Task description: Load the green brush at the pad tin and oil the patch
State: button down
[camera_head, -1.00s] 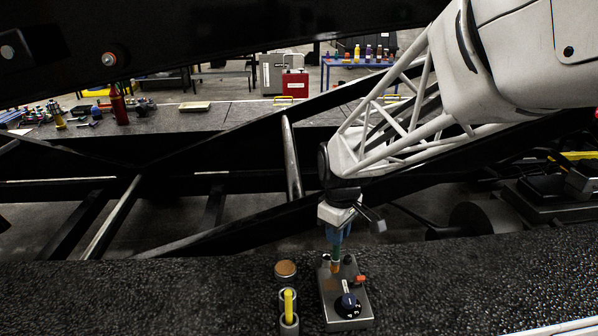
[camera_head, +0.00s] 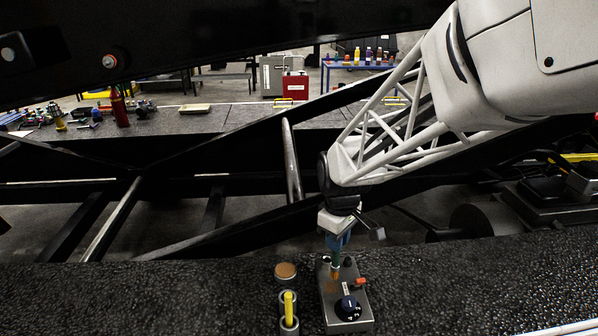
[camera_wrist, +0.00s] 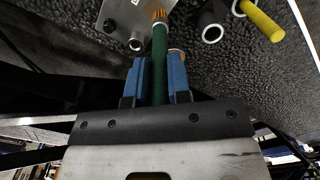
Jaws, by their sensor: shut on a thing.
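My gripper (camera_head: 337,245) is shut on the green brush (camera_wrist: 159,65), held between blue fingers with its orange bristles (camera_wrist: 160,15) pointing down. In the head view the bristles are over the far part of a grey box (camera_head: 345,312), close to a brownish patch (camera_head: 328,287) on its top. I cannot tell whether they touch. The pad tin (camera_head: 285,270), round with a brown top, stands left of the box. In the wrist view a tan rim, likely the tin's, is partly hidden behind the right finger.
The box carries a dark dial (camera_head: 348,305), an orange-red knob (camera_head: 361,280) and a small grey post (camera_wrist: 136,44). Left of it a yellow-handled tool (camera_head: 289,303) stands in a tube holder (camera_head: 289,325). Dark beams lie behind.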

aim_at(335, 270)
jog(key=shift+f, duration=2.7)
jog(key=shift+w+f, duration=0.5)
jog(key=shift+f, duration=0.05)
jog(key=shift+s, duration=0.6)
notch_tip(335, 270, up, 8)
jog(key=shift+w+f, duration=0.1)
jog(key=shift+f, duration=0.05)
